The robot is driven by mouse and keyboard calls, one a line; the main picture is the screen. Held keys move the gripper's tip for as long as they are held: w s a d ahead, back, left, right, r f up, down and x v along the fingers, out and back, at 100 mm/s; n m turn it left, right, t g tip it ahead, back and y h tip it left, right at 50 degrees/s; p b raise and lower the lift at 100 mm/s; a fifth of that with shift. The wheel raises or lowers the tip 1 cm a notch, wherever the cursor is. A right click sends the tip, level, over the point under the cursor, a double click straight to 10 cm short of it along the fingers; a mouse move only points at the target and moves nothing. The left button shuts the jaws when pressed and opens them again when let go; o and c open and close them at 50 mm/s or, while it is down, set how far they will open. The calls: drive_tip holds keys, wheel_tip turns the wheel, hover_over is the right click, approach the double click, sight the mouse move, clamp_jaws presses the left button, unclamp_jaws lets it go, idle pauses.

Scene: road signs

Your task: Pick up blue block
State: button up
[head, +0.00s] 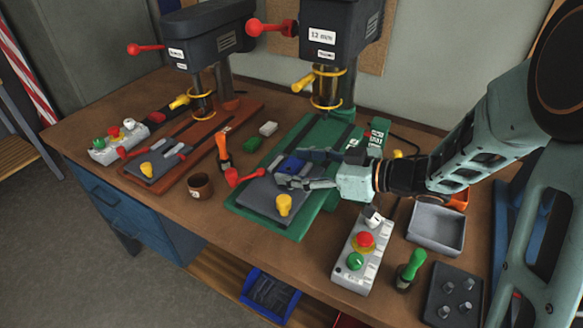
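The blue block (290,165) lies at the grey plate on the green base of the right-hand drill press. My gripper (291,167) reaches in from the right, with one finger on the far side of the block and the other on the near side. The fingers are spread apart with the block between them. I cannot tell whether both fingers touch it, or whether it is lifted. The fingers partly hide the block's right side.
The green drill press base (242,205) carries a yellow knob (284,205) and a red lever (243,177). A control box (362,252) with red and green buttons, a grey tray (436,227) and a green-handled tool (410,268) stand to the right. A brown cup (199,186) is at left.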

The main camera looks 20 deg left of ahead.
drive_tip(key=c, duration=1)
drive_tip(key=shift+c, duration=0.4)
drive_tip(key=shift+r, duration=0.15)
